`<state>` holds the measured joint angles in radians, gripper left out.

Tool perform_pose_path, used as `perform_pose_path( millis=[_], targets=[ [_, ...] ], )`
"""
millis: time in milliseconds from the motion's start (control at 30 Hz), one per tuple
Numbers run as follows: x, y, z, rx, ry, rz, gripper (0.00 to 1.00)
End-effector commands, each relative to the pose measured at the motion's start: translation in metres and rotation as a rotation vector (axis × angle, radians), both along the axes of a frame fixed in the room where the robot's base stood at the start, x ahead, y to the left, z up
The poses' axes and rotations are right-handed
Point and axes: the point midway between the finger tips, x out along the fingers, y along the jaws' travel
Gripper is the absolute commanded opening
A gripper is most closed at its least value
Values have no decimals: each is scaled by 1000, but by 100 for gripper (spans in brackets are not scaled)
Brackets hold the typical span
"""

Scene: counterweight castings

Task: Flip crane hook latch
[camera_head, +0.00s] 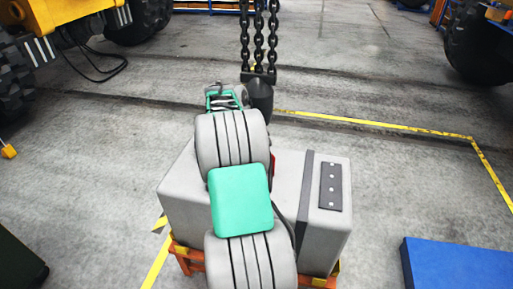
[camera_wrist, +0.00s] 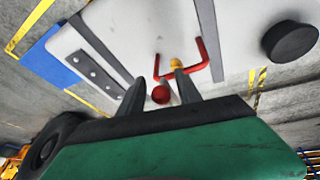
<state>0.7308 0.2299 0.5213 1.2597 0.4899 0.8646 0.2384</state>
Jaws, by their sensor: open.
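In the head view, a dark hook block (camera_head: 261,96) hangs on black chains (camera_head: 258,38) above the far side of a grey casting (camera_head: 322,232). My arm hides much of the block's near side, and I cannot make out the hook or its latch there. In the wrist view, my gripper (camera_wrist: 167,72) is open, its two dark fingers pointing at the casting (camera_wrist: 120,30). A red round part (camera_wrist: 160,95) shows between the fingers, apparently not gripped. Just beyond the fingertips are a red bent bar (camera_wrist: 216,60) and a small yellow tip (camera_wrist: 178,63).
The casting rests on an orange stand (camera_head: 190,258) and carries a dark plate with studs (camera_head: 331,186). A black round disc (camera_wrist: 290,42) shows in the wrist view. A blue box (camera_head: 455,264) stands at lower right. Yellow machinery (camera_head: 70,12) is at upper left.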

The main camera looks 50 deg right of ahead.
Motion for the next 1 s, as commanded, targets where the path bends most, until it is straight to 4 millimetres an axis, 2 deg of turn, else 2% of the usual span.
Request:
perform_pose_path(
  millis=[300, 400, 667, 767, 867, 967, 1000],
  targets=[
    [5, 22, 54, -3, -4, 3, 41],
    [5, 26, 66, -3, -2, 1, 41],
    [4, 27, 71, -1, -1, -1, 41],
    [6, 31, 72, 0, -1, 11, 34],
    [19, 61, 83, 1, -10, 111, 26],
    [39, 134, 102, 8, -27, 339, 18],
    [44, 173, 108, 12, -37, 461, 15]
  ],
)
